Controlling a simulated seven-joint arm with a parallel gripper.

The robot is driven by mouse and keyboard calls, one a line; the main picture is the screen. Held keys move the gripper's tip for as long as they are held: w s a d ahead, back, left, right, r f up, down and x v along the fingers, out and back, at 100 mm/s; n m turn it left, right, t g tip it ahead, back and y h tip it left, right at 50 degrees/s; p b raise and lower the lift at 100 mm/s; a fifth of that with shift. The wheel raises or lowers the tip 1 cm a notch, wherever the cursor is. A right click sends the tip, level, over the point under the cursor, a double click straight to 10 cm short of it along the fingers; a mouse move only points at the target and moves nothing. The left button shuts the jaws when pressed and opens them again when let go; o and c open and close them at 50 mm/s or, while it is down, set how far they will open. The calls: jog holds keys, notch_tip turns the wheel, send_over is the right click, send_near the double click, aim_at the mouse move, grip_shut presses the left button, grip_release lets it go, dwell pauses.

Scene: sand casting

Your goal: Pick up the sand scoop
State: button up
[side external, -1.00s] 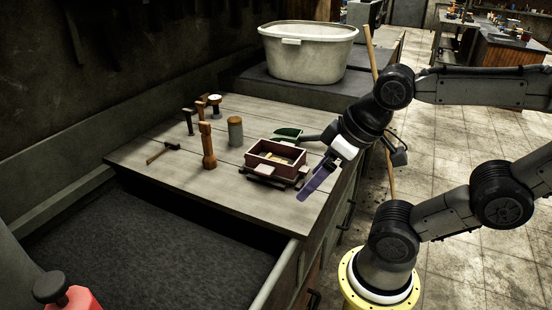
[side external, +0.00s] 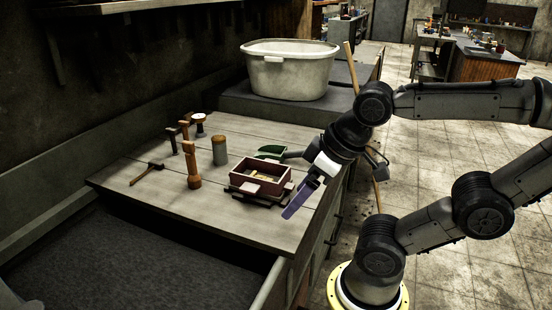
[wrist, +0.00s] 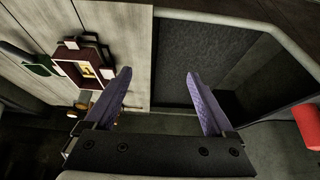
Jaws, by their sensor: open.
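The sand scoop is green with a grey handle. In the side view the scoop (side external: 270,152) lies on the wooden bench top behind the moulding box, its handle pointing right toward my wrist. In the wrist view part of the scoop (wrist: 38,64) shows at the left edge, beyond the box. My gripper (side external: 290,211) hangs over the right front part of the bench, to the right of the box and nearer the camera than the scoop. In the wrist view the gripper (wrist: 158,75) has its two purple fingers wide apart with nothing between them.
A dark red moulding box (side external: 261,181) stands between the scoop and the camera. A white tub (side external: 290,76) is behind. A dark sand bin (side external: 130,262) lies in front.

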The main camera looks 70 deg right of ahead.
dwell(0.3)
jog(key=c, duration=0.3)
jog(key=shift+c, duration=0.2)
